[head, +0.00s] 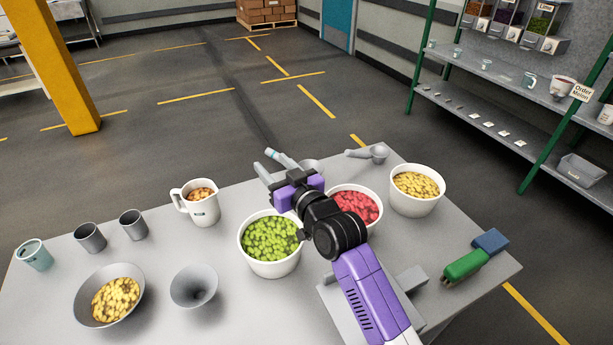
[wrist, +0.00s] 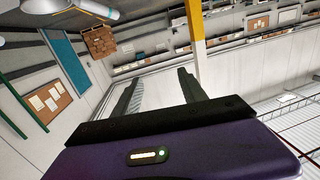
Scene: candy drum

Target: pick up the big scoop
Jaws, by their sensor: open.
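One grey scoop (head: 374,153) lies at the back edge of the table, its handle pointing left. A second scoop (head: 311,165) shows partly behind my gripper, with a pale handle tipped in blue; my gripper hides much of it. I cannot tell for sure which scoop is the big one. Part of a grey scoop with a pale handle (wrist: 95,8) also shows at the top left of the wrist view. My gripper (head: 268,164) is open, above the back of the table near the second scoop. Its fingers (wrist: 160,88) are apart with nothing between them.
White tubs of green (head: 270,263), red (head: 371,190) and yellow candy (head: 416,207) stand near my arm. A jug (head: 201,216), grey cups, a funnel (head: 194,288) and a candy bowl (head: 78,308) are left. A green brush (head: 465,265) lies right. The front-left table is partly clear.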

